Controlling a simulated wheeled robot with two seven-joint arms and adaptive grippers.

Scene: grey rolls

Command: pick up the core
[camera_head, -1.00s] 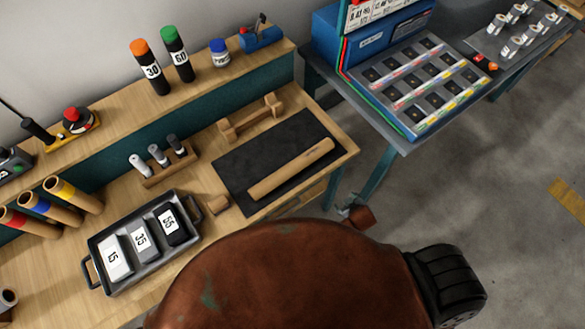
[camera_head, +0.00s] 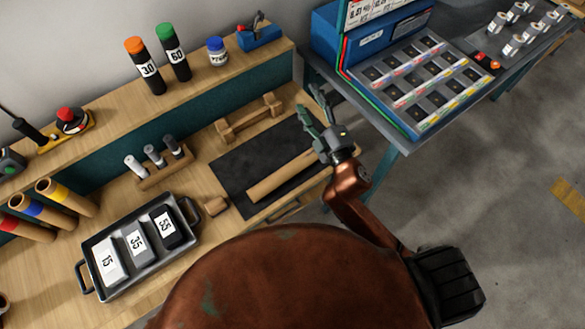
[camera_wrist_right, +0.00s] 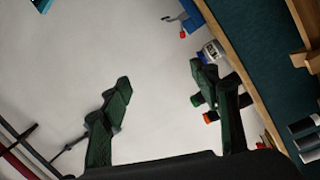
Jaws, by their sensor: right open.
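The core, a plain tan cylinder (camera_head: 280,180), lies diagonally on the black mat (camera_head: 236,166) on the wooden bench. My right gripper (camera_head: 311,99) is open and empty. It is raised over the right end of the mat, its fingers pointing up and away toward the shelf; its wrist covers the core's right end in the head view. In the right wrist view the two green fingers (camera_wrist_right: 160,78) are spread apart with nothing between them, against a pale wall. The core does not show there. My left gripper is not in view.
A wooden cradle (camera_head: 250,118) stands behind the mat. A grey tray (camera_head: 84,243) holds numbered blocks at the left. A blue-framed side table (camera_head: 392,134) stands right of the bench. Bottles (camera_head: 145,66) line the shelf.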

